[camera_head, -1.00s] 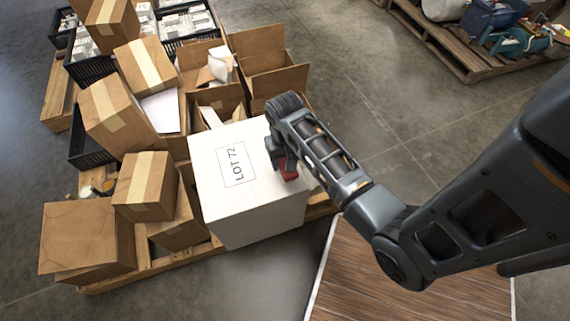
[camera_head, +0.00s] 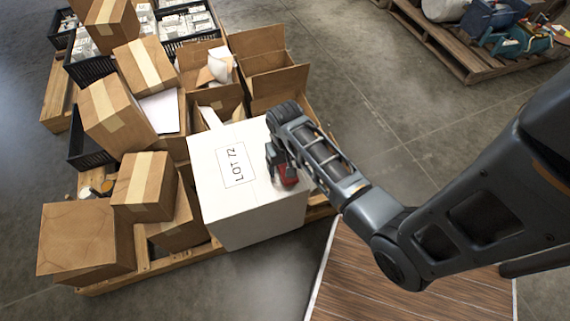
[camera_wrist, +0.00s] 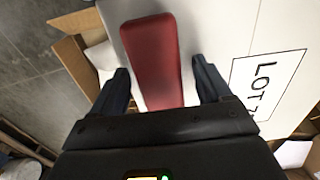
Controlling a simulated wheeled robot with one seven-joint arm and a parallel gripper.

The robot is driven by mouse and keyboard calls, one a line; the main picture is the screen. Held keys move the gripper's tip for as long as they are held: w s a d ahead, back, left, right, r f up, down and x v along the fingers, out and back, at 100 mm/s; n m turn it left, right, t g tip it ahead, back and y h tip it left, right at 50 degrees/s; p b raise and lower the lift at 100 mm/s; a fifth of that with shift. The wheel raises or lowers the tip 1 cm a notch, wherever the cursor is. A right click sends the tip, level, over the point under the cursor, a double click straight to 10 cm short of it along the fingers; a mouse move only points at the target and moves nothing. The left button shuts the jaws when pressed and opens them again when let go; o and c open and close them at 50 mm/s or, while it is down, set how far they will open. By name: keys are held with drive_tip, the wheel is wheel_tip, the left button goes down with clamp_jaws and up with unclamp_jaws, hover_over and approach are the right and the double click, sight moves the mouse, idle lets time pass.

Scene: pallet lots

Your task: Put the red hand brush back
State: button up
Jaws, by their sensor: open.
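The red hand brush (camera_head: 289,178) lies on top of the white box marked LOT 72 (camera_head: 215,200), near its right edge, partly hidden by my gripper (camera_head: 277,170). In the wrist view the red brush (camera_wrist: 153,55) shows as a long red block on the white box top (camera_wrist: 222,28), beside the LOT label. My gripper (camera_wrist: 162,88) is open, with one dark finger on each side of the brush and visible gaps between. The near end of the brush is close to the gripper body. Its bristles cannot be seen.
Several cardboard boxes (camera_head: 85,238) and open cartons (camera_head: 272,62) crowd the wooden pallet (camera_head: 150,275) left of and behind the white box. A wooden-plank surface (camera_head: 410,275) lies below my arm. Another pallet (camera_head: 440,45) with tools stands at the back right. The grey floor between is clear.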

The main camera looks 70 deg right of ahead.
sight(285, 165)
wheel_tip(285, 165, up, 12)
drive_tip(key=p, duration=0.3)
drive_tip(key=s+a+r+n+t+h, duration=0.2)
drive_tip(key=s+a+n+t, duration=0.45)
drive_tip(key=a, duration=0.65)
drive_tip(key=s+a+r+n+t, duration=0.1)
drive_tip(key=s+a+r+t, duration=0.1)
drive_tip(key=r, duration=0.5)
drive_tip(key=s+a+r+n+t+y, duration=0.1)
drive_tip(key=s+a+r+t, duration=0.2)
drive_tip(key=r, duration=0.4)
drive_tip(key=s+a+r+n+t+y, duration=0.1)
drive_tip(key=s+a+r+t, duration=0.2)
drive_tip(key=r, duration=0.4)
drive_tip(key=shift+s, duration=0.45)
drive_tip(key=shift+n, duration=0.25)
